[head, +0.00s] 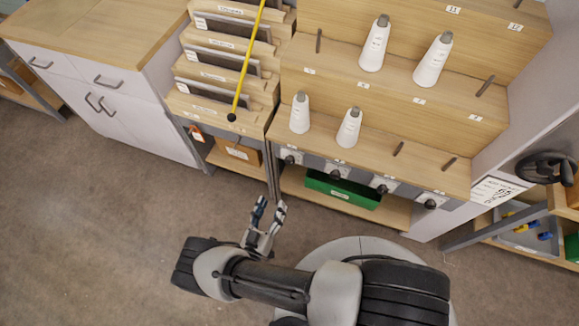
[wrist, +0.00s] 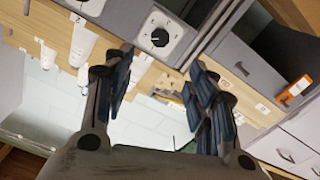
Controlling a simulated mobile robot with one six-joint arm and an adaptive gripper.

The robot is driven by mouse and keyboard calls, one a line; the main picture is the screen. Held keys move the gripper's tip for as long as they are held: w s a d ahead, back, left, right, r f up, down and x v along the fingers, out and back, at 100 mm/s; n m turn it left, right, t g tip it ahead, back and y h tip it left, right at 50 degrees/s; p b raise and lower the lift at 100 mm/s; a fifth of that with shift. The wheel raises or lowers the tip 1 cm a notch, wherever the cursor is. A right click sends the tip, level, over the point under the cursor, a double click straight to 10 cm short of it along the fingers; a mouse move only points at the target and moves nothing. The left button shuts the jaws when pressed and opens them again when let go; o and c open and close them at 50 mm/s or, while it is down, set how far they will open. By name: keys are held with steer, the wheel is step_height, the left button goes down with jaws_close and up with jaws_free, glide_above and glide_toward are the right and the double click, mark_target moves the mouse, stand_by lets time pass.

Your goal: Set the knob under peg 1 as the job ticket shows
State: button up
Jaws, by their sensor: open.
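A row of black knobs on pale dial plates runs along the front of the wooden peg rack (head: 375,162). The leftmost knob (head: 290,158) sits below the lower shelf's left cone; I take it as the peg 1 knob, though its number is unreadable. In the wrist view a black knob (wrist: 159,38) on a white dial plate (wrist: 175,50) shows beyond the fingers, apparently the same one; its setting is too small to read. My gripper (head: 268,213) is open and empty, in front of and apart from it; its fingers also show in the wrist view (wrist: 162,85). A printed sheet (head: 497,190), possibly the job ticket, hangs at right, mostly unreadable.
White cones (head: 349,127) stand on the rack's tiers. A green bin (head: 343,188) sits on the shelf below the knobs. A yellow rod (head: 247,63) crosses the card rack at left. A black handwheel (head: 546,167) is at right. The floor at left is clear.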

mark_target(289, 163)
steer(key=b+x, duration=0.2)
steer(key=x, duration=1.4)
steer(key=shift+w+b, duration=0.3)
steer(key=shift+w, duration=0.05)
steer(key=shift+c, duration=0.6)
steer(key=c, duration=0.9)
